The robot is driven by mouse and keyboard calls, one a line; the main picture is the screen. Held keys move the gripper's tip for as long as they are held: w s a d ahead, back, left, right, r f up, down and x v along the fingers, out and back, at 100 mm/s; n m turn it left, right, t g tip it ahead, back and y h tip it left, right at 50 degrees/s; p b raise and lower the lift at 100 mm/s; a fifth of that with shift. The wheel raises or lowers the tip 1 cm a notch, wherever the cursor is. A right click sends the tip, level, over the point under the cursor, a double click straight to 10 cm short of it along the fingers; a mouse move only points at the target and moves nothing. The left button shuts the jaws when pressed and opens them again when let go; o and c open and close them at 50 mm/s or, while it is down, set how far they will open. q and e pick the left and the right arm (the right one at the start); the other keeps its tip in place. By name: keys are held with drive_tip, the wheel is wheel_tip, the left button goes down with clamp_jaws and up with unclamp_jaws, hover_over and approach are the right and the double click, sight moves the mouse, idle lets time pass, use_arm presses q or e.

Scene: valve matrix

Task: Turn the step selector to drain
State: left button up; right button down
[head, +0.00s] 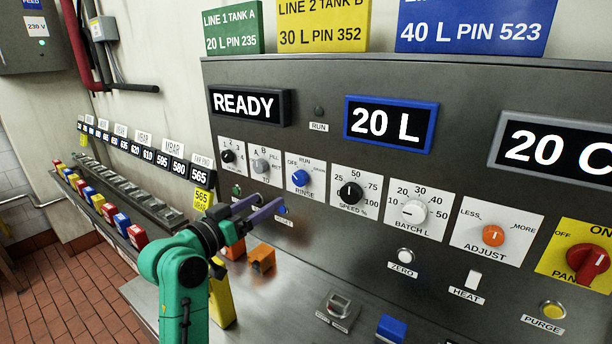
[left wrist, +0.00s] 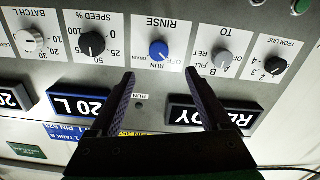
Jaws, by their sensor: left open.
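The selector with a blue knob (head: 300,178) sits on a white plate marked OFF, RUN and DRAIN, with RINSE below the knob. In the left wrist view, which is upside down, the blue knob (left wrist: 158,50) shows just beyond and between the fingertips. Its pointer is too small to read surely. No plate reads "step". My left gripper (head: 263,207) is open and empty, below and left of the blue knob in the head view. In the left wrist view my left gripper (left wrist: 159,76) has its fingers apart, touching no knob that I can see. My right gripper is not in view.
Neighbouring knobs are close: the grey TO knob (head: 261,165) at left and the black speed knob (head: 350,193) at right. A READY display (head: 248,106) is above. An orange block (head: 262,258) and a blue block (head: 391,328) are on the ledge below.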

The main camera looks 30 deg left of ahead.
use_arm(q)
drive_tip(key=p, duration=0.3)
approach(297, 179)
drive_tip(key=r, duration=0.1)
drive_tip(key=w, duration=0.3)
drive_tip(key=w+d+p, duration=0.1)
drive_tip(key=w, duration=0.2)
drive_tip(key=w+f, duration=0.1)
drive_tip(key=w, duration=0.2)
drive_tip(key=shift+d+p, duration=0.2)
drive_tip(key=shift+p, duration=0.2)
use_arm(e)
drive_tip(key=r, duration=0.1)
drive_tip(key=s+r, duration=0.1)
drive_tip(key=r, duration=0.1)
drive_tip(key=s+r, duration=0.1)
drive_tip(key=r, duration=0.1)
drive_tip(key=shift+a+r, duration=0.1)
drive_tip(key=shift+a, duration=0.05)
use_arm(q)
drive_tip(key=shift+s+r, duration=0.1)
drive_tip(key=shift+c, duration=0.9)
clamp_jaws()
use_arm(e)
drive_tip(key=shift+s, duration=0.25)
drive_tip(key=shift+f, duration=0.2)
